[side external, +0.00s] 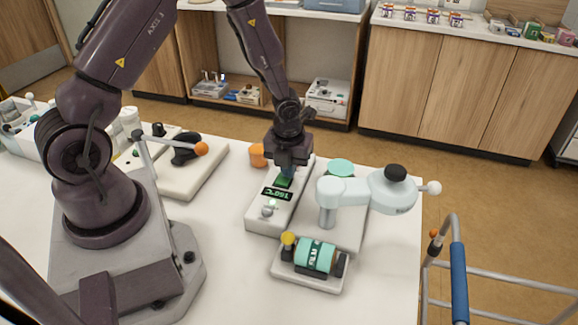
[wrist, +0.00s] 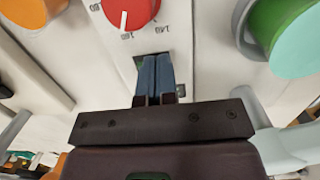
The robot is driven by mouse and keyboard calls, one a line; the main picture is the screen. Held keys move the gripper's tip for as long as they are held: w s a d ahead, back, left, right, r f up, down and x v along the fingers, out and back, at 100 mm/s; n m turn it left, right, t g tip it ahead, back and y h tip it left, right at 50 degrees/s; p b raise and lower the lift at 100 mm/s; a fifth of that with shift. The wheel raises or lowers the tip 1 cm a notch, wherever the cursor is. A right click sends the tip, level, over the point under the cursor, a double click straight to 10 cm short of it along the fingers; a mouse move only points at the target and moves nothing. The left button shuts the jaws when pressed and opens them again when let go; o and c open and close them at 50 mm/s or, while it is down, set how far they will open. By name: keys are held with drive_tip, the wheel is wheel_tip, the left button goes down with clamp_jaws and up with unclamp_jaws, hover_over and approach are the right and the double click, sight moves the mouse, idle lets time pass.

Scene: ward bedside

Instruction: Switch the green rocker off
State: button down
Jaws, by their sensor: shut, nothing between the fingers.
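The green rocker (side external: 284,182) sits on top of a white box-shaped unit (side external: 257,219), just behind its display (side external: 277,194), which reads 160°C. My gripper (side external: 288,172) points down at the rocker with its blue fingertips together and nothing between them. The tips are at or just above the rocker; I cannot tell if they touch. Which way the rocker is tipped is hidden.
A red dial (wrist: 130,12) with temperature marks lies close to the fingers. A pale-blue stand-like device (side external: 368,192) is close on the right, and a holder with a teal roll (side external: 314,256) is in front. An orange cylinder (side external: 257,155) stands left of my gripper.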

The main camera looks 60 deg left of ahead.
sight(286, 183)
drive_tip(key=shift+w+a+f, duration=0.1)
drive_tip(key=shift+a+f, duration=0.05)
drive_tip(key=shift+f, duration=0.3)
drive_tip(key=shift+s+d+r+g, duration=0.2)
drive_tip(key=shift+s+d+g, duration=0.1)
drive_tip(key=shift+s+d, duration=0.5)
wheel_tip(286, 183, up, 14)
drive_tip(key=shift+s+d+r, duration=0.15)
drive_tip(key=shift+d, duration=0.15)
